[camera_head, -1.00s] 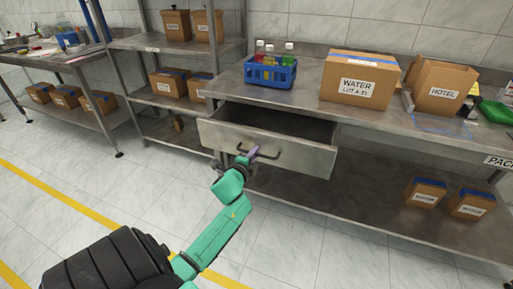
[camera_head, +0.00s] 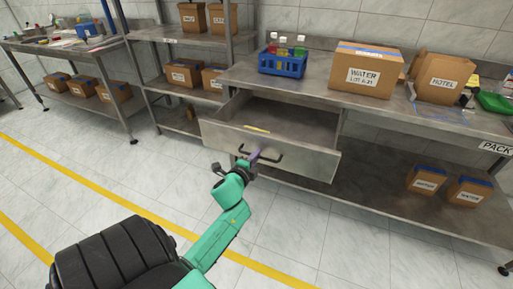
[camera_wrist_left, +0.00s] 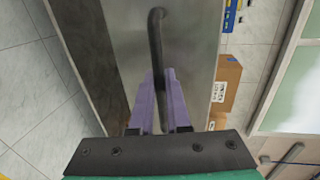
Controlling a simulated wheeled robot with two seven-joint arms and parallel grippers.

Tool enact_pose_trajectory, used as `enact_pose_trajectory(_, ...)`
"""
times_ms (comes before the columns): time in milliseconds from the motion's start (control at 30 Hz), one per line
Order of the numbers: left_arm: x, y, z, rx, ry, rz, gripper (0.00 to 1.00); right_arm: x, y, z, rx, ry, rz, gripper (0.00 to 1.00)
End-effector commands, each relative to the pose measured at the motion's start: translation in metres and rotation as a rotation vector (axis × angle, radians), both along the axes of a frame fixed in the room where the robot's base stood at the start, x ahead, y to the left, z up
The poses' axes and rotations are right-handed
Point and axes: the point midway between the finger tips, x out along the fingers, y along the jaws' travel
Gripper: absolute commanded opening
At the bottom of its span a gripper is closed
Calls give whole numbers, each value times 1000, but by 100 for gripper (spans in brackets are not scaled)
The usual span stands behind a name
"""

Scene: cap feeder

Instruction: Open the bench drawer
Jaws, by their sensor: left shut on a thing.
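The bench drawer (camera_head: 300,160) is a grey metal drawer standing well out from under the bench top in the head view. Its inside shows, with a small yellowish item (camera_head: 257,128) near the front. A dark bar handle (camera_head: 268,158) is on its front; it also runs down the middle of the left wrist view (camera_wrist_left: 156,45). My left gripper (camera_head: 252,160) is shut on the handle near its left end, with purple fingers on both sides of the bar in the left wrist view (camera_wrist_left: 159,100). My right gripper is not in view.
On the bench top (camera_head: 312,90) stand a blue crate (camera_head: 283,65) with bottles, a WATER box (camera_head: 366,72) and a HOTEL box (camera_head: 442,80). Boxes (camera_head: 425,182) sit on the shelf below. Floor (camera_head: 285,225) in front of the drawer is clear.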

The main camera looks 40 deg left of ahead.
Motion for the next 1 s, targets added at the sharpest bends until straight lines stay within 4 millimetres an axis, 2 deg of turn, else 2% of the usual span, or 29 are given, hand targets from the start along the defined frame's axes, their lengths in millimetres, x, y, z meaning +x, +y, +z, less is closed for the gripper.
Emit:
enact_pose_trajectory(100, 0, 1, 0, 0, 1, 2, 0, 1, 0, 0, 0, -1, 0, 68)
enact_pose_trajectory(133, 0, 1, 0, 0, 1, 2, 18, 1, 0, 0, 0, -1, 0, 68)
enact_pose_trajectory(167, 0, 1, 0, 0, 1, 2, 27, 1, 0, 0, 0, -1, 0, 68)
enact_pose_trajectory(567, -5, -2, 1, 0, 1, 0, 27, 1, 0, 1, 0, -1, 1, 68)
enact_pose_trajectory(767, -37, -13, 7, -2, 3, 0, 27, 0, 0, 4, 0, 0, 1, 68)
enact_pose_trajectory(1000, -98, -33, 19, -3, 5, 2, 27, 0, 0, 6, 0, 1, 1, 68)
